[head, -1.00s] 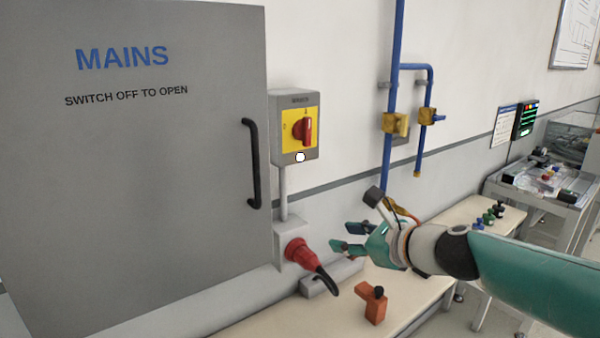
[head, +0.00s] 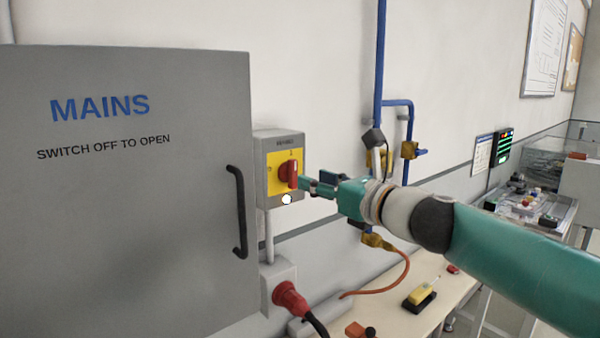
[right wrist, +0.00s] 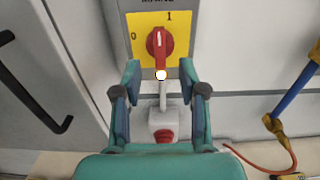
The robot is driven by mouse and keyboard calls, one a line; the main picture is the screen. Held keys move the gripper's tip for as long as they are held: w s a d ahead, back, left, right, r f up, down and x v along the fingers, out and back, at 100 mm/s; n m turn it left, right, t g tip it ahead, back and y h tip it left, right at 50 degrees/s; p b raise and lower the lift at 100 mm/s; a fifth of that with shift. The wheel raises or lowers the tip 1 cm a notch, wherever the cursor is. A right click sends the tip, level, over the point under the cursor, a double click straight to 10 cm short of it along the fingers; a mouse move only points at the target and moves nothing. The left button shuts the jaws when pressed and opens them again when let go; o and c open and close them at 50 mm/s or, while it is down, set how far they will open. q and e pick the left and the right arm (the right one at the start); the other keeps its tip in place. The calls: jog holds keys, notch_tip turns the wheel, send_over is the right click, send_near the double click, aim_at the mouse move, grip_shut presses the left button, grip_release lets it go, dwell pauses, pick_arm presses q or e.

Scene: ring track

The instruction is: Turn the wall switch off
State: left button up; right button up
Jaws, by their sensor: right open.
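The wall switch is a grey box (head: 262,190) with a yellow plate and a red rotary knob (head: 291,175). In the right wrist view the red knob (right wrist: 160,44) stands upright with its top towards the "1"; the "0" is to its left. A small white lit spot shows at the box's lower edge. My right gripper (head: 306,184) is open just right of the knob in the head view. In the right wrist view its fingers (right wrist: 160,72) are spread either side, below the knob, with nothing between them. Contact cannot be told. My left gripper is not in view.
A grey MAINS cabinet door (head: 120,220) with a black handle (head: 239,212) stands left of the switch. A red plug (head: 290,298) sits in a socket below. Blue pipes (head: 380,70) run up the wall at right. A bench (head: 385,310) holds a yellow-and-black tool (head: 420,296).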

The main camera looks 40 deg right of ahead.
aim_at(296, 173)
jog(key=w, duration=0.5)
jog(key=shift+w+a, duration=0.25)
jog(key=shift+w, duration=0.15)
jog(key=shift+c, duration=0.4)
grip_shut()
jog(key=shift+d, duration=0.15)
